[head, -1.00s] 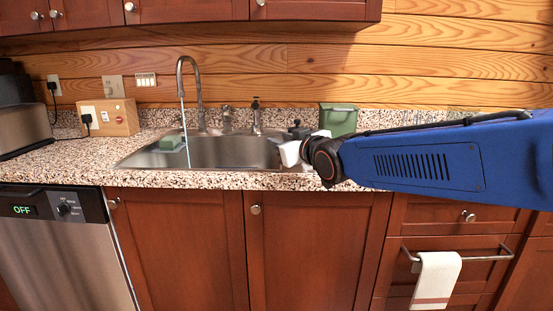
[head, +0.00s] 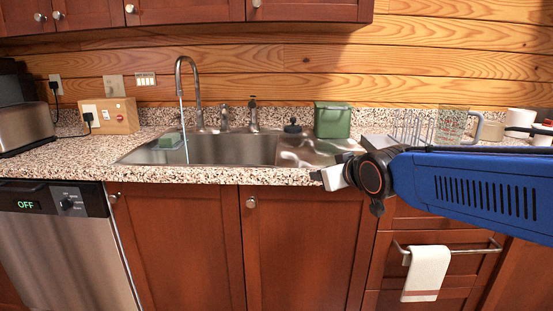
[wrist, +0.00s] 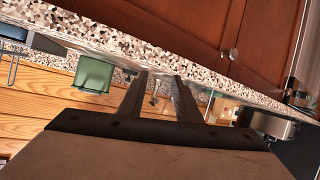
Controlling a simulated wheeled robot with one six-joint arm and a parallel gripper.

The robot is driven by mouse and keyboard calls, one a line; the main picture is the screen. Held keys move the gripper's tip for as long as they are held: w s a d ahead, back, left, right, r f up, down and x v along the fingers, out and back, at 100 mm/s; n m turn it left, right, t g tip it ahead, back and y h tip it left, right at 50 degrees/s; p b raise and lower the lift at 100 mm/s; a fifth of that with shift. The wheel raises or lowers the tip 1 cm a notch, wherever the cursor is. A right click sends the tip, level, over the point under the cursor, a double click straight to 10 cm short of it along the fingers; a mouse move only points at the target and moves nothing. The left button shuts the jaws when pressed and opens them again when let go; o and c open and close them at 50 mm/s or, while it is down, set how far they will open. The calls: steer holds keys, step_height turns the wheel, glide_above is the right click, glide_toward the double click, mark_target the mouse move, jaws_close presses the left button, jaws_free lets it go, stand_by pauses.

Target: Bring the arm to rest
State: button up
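The wrist view is turned over, with the counter edge across the top. I cannot tell from the head view whether the fingertips touch the counter edge.
The sink (head: 225,150) has a tall faucet (head: 197,90) with water running and a green sponge (head: 170,140). A green canister (head: 332,120), a dish rack (head: 408,126) and a glass mug (head: 452,124) stand behind my arm. A towel (head: 426,272) hangs below it.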

steer(key=s+d+f+m+g+h, duration=0.1)
steer(key=s+d+f, duration=0.4)
steer(key=s, duration=0.5)
steer(key=s+d+f+m+g+h, duration=0.1)
steer(key=s+d+f+m+g, duration=0.1)
steer(key=s+d+f+g, duration=0.2)
steer(key=s+d+f+m+g+h, duration=0.1)
steer(key=s+d+f, duration=0.6)
steer(key=s, duration=0.8)
step_height(320, 180, down, 3)
steer(key=shift+s+r+m+g+h, duration=0.1)
steer(key=shift+s+m+g+h, duration=0.25)
steer(key=shift+m+g, duration=0.4)
steer(key=shift+w+d, duration=0.1)
